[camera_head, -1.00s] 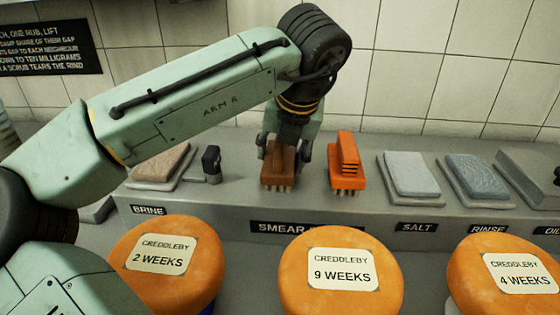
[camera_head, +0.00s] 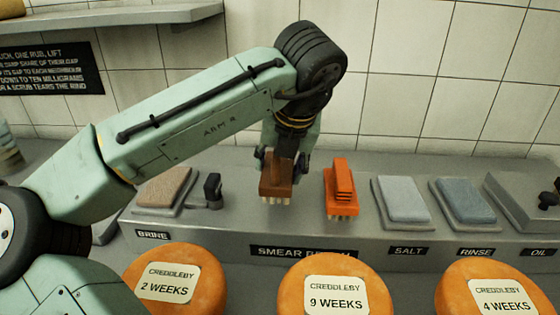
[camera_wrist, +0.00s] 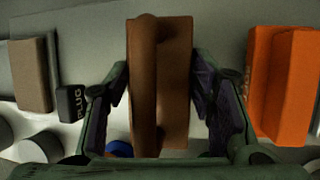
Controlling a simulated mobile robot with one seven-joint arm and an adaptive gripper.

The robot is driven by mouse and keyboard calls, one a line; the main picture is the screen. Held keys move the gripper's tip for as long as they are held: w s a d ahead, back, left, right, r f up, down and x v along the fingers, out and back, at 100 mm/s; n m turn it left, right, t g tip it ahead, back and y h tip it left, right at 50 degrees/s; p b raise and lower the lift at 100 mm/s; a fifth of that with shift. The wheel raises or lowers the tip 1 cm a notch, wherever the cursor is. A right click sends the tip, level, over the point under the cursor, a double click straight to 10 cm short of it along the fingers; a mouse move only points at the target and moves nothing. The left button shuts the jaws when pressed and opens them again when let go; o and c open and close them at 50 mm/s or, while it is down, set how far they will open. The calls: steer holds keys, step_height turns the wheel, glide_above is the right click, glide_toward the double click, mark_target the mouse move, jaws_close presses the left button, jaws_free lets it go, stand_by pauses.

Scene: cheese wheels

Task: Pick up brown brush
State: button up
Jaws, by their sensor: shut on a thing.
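The brown brush (camera_head: 276,184) has a brown body with pale bristles pointing down. My gripper (camera_head: 284,160) is shut on it from above, and in the head view its bristles seem to hang just clear of the grey ledge. In the wrist view, the brown brush (camera_wrist: 160,85) lies between the two fingers of my gripper (camera_wrist: 160,95), one on each side. An orange brush (camera_head: 341,188) stands to the right of the brown one, apart from it. It also shows in the wrist view (camera_wrist: 285,85).
The grey ledge (camera_head: 235,228) carries a tan pad (camera_head: 165,187) and a small dark plug (camera_head: 212,188) at left. Grey pads (camera_head: 403,198) and (camera_head: 464,201) sit at right. Orange cheese wheels (camera_head: 300,268) line the front. A tiled wall (camera_head: 430,90) stands behind.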

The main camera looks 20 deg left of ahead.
steer(key=s+d+r, duration=0.1)
steer(key=s+d, duration=0.7)
steer(key=s, duration=0.5)
steer(key=shift+s+r+p, duration=0.2)
steer(key=shift+s+p, duration=0.2)
steer(key=shift+d, duration=0.1)
steer(key=o, duration=0.8)
steer(key=c, duration=0.6)
